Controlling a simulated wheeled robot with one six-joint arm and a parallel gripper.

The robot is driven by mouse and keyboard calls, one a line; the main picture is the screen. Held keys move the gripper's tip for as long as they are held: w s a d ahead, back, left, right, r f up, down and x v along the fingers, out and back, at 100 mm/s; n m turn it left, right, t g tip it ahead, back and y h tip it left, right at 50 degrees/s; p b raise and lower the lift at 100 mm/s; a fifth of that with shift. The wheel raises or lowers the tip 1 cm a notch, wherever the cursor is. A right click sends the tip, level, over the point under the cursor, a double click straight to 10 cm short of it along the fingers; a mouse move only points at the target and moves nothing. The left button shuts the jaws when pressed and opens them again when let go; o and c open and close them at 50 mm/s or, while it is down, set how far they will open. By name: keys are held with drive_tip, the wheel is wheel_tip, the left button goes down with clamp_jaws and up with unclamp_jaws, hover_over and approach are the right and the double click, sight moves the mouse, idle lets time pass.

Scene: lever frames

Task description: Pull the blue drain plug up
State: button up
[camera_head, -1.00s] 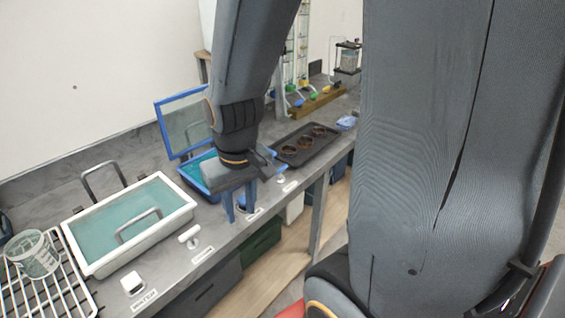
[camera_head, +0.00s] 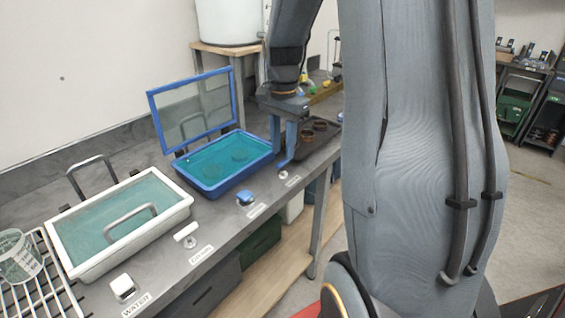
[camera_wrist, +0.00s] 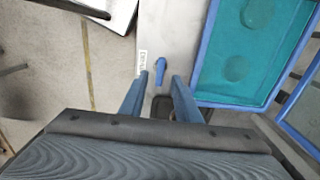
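A small blue plug (camera_head: 245,198) stands on the grey bench's front strip, beside a label and in front of the blue-rimmed basin. A blue piece, apparently this plug, shows in the wrist view (camera_wrist: 160,70) just past the gap between my fingertips, beside a label. My gripper (camera_head: 279,157) points down near the basin's right front corner, to the right of the plug in the head view. Its blue fingers (camera_wrist: 160,82) are apart with nothing held between them. How far the plug sits in or out of the bench is too small to tell.
The blue basin (camera_head: 182,168) holds teal liquid, and its framed lid (camera_head: 151,103) stands open behind. A white basin (camera_head: 88,275) with handles is at left. White fittings (camera_head: 186,231) line the front edge. A dark tray (camera_head: 327,149) with round brown items lies right of my gripper.

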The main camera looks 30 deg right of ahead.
sight(283, 161)
drive_tip(key=shift+f+p, duration=0.35)
drive_tip(key=shift+f, duration=2.35)
clamp_jaws()
